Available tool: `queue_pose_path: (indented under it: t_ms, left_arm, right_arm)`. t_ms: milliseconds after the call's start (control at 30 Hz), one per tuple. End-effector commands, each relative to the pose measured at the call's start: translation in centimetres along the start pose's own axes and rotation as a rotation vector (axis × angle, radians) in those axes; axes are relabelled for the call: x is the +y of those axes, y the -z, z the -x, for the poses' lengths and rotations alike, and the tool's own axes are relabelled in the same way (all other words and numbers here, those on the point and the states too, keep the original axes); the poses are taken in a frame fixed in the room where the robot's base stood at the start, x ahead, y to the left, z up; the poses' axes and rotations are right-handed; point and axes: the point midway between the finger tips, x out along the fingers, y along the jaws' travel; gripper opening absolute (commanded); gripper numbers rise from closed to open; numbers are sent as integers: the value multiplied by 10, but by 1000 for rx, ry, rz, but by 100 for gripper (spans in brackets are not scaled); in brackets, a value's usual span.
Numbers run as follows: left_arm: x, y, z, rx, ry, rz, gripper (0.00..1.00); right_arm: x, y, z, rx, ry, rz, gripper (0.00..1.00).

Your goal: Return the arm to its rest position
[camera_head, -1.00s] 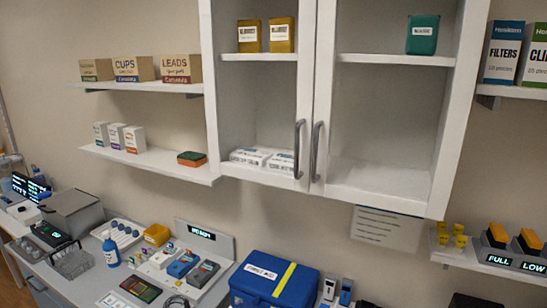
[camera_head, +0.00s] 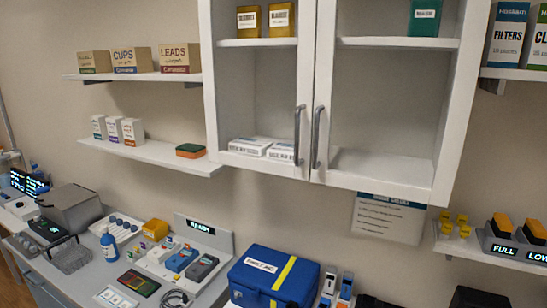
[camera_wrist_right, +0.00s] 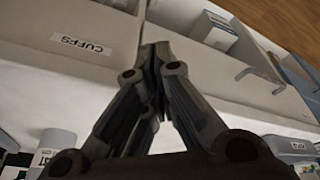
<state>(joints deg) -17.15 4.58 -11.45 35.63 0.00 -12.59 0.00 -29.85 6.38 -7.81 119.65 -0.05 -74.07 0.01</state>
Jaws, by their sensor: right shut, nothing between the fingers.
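My right gripper (camera_wrist_right: 155,62) shows in the right wrist view. Its dark fingers come together at the tips, shut with nothing between them. Behind the fingers are pale drawer fronts, one with a label reading CUFFS (camera_wrist_right: 78,44). Neither arm nor gripper shows in the head view, so my left gripper is out of sight.
A wall cabinet (camera_head: 326,95) with glass doors and two handles hangs above the counter. A blue first-aid box (camera_head: 274,276), a blue-capped bottle (camera_head: 109,246) and several devices crowd the counter. Shelves (camera_head: 150,152) with boxes flank the cabinet. A wooden floor (camera_wrist_right: 285,25) shows in the wrist view.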

Motion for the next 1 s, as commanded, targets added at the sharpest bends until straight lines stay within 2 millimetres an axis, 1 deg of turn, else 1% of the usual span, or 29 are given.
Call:
queue_pose_path:
  t_ms: [33,67,100,167,200,267,300,367,400,467,500,567,600,667,700,800,900,1000]
  left_arm:
    - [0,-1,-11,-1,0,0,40]
    - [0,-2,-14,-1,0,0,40]
    - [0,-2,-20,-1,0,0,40]
    - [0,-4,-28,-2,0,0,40]
    - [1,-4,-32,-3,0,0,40]
    - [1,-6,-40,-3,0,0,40]
    - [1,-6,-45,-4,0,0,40]
    - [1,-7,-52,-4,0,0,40]
    - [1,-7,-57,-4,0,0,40]
    - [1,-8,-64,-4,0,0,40]
    - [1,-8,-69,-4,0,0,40]
    - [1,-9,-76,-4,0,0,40]
    - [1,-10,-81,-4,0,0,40]
    - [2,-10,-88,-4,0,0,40]
    - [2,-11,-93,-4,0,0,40]
    - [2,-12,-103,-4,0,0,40]
    - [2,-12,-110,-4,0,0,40]
    - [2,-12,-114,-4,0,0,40]
  right_arm:
    - [-2,-10,-29,-16,2,1,0]
    - [-2,-15,-44,-21,3,2,0]
    - [-3,-23,-65,-28,4,4,0]
    - [-5,-36,-97,-39,6,6,0]
    - [-6,-46,-118,-46,7,7,0]
    - [-7,-61,-147,-56,8,9,0]
    - [-8,-73,-166,-64,9,10,0]
    - [-9,-91,-194,-74,10,13,0]
    - [-10,-104,-211,-82,11,14,0]
    - [-11,-124,-236,-93,13,17,0]
    - [-12,-138,-251,-100,14,19,0]
    - [-13,-161,-273,-112,15,21,0]
    - [-14,-176,-286,-119,16,23,0]
    - [-14,-199,-304,-129,17,26,0]
    - [-14,-215,-315,-137,17,27,0]
    - [-15,-250,-336,-151,18,31,0]
    - [-15,-278,-349,-163,19,35,0]
    - [-15,-296,-355,-169,20,37,0]
